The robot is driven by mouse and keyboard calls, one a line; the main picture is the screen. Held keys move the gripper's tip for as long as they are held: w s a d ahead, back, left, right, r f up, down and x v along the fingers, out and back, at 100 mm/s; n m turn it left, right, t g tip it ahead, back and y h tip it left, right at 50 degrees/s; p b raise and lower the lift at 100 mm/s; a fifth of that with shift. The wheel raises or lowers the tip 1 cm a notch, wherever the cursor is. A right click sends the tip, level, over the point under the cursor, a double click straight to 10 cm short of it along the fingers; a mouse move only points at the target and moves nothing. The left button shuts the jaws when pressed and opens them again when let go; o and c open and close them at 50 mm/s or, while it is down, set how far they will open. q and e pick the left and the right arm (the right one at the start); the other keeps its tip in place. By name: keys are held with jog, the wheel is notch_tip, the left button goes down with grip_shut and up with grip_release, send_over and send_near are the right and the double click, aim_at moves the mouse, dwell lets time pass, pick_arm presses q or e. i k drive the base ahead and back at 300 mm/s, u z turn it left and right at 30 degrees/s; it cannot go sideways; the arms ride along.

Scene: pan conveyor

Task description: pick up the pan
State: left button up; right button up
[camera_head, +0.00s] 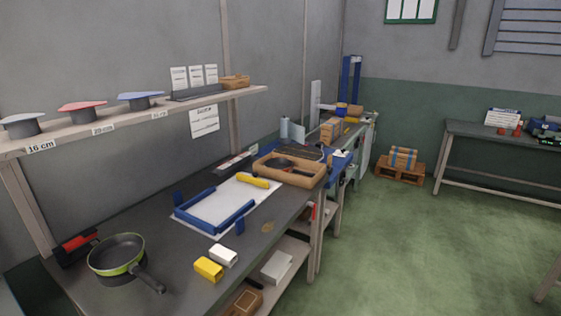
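A dark frying pan (117,255) with a lime-green outer wall sits upright at the near left end of the grey workbench. Its black handle (150,283) points toward the lower right, to the bench's front edge. Nothing touches the pan from above. Neither of my grippers shows in the head view.
A red and black item (76,244) stands close behind the pan. Yellow (209,268) and white (224,256) blocks lie right of its handle. A blue frame (212,224) sits farther along the bench (150,217). A shelf (130,114) with several coloured lids hangs above.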

aim_at(284, 164)
jog(key=i, duration=0.3)
jog(key=z, duration=0.75)
jog(key=i, duration=0.9)
jog(key=z, duration=0.35)
jog(key=i, duration=0.8)
jog(key=u, duration=0.95)
jog(key=i, duration=0.75)
jog(key=u, duration=0.7)
